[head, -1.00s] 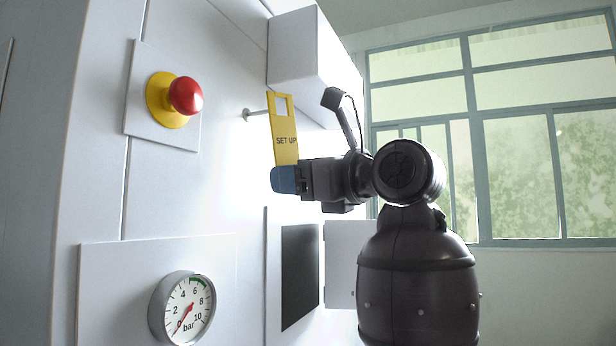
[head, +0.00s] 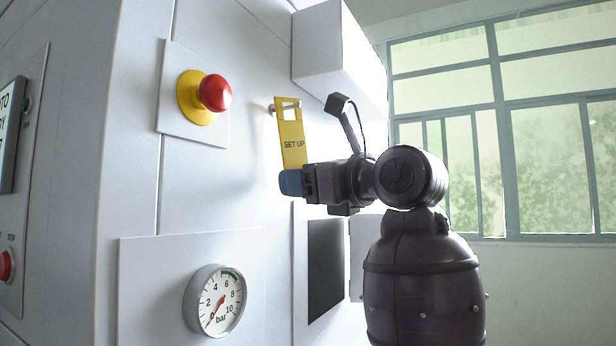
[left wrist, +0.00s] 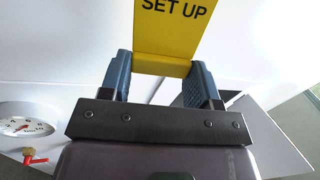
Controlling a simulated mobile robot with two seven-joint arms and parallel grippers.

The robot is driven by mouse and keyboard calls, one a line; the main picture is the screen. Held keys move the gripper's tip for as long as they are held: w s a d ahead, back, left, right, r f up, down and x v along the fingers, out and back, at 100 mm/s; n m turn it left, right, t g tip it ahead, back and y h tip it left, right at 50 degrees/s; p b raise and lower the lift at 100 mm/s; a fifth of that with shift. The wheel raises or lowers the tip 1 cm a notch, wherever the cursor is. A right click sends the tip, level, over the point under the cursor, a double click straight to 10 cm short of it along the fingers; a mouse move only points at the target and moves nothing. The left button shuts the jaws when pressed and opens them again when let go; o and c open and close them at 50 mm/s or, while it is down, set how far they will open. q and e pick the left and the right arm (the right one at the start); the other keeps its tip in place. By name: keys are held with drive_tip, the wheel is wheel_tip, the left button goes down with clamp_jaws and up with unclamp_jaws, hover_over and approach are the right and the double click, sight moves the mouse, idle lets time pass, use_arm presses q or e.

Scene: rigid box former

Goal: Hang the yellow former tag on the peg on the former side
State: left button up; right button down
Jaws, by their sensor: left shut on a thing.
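The yellow tag (head: 293,145), marked SET UP, is upright with its rectangular hole at the top. My left gripper (head: 290,183) is shut on its lower end with blue fingertips. In the left wrist view the tag (left wrist: 168,35) stands between the two fingers of the left gripper (left wrist: 160,75); its top is out of that view. The peg (head: 271,109) sticks out of the white former side (head: 245,150) level with the tag's hole. Peg and hole overlap in the head view; I cannot tell how far the peg passes through. My right gripper is not in view.
A red stop button on a yellow base (head: 205,95) is left of the peg. A pressure gauge (head: 215,300) sits lower down. A white box (head: 335,50) juts out above right of the tag. A dark panel (head: 326,265) is below. Windows fill the right background.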

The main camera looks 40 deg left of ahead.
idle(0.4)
use_arm(q)
drive_tip(key=o, duration=1)
drive_tip(key=d, duration=1)
drive_tip(key=shift+d+f, duration=0.35)
drive_tip(key=shift+d, duration=0.05)
drive_tip(key=shift+s+r, duration=0.1)
